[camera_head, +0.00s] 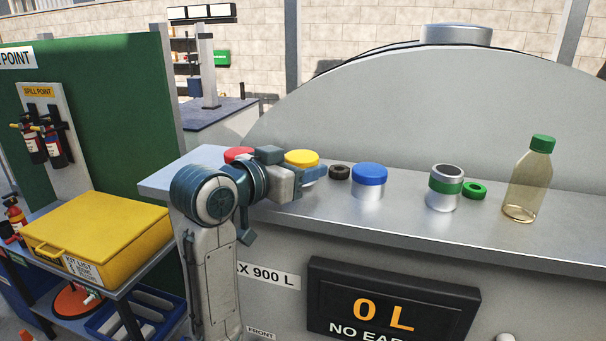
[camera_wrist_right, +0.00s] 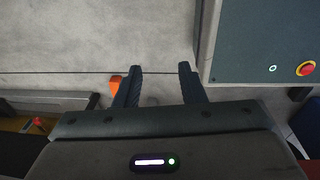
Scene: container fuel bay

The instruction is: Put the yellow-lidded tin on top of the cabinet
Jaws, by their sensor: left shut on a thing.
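The yellow-lidded tin (camera_head: 302,157) is at the grey ledge (camera_head: 400,222) in the head view, between a red-lidded tin (camera_head: 239,154) and a dark ring (camera_head: 340,172). My left gripper (camera_head: 312,174) is shut on it, and its fingers and wrist hide most of the tin's body. I cannot tell whether the tin still touches the ledge. My right gripper (camera_wrist_right: 160,68) is open in the right wrist view, with bare floor between its fingers. I cannot tell for certain which thing is the cabinet.
A blue-lidded tin (camera_head: 369,180), a green-banded tin (camera_head: 445,188), a green ring (camera_head: 474,191) and a green-capped bottle (camera_head: 529,180) stand along the ledge to the right. A yellow kit case (camera_head: 105,232) sits lower left. A grey housing with a red button (camera_wrist_right: 306,69) is beside my right gripper.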

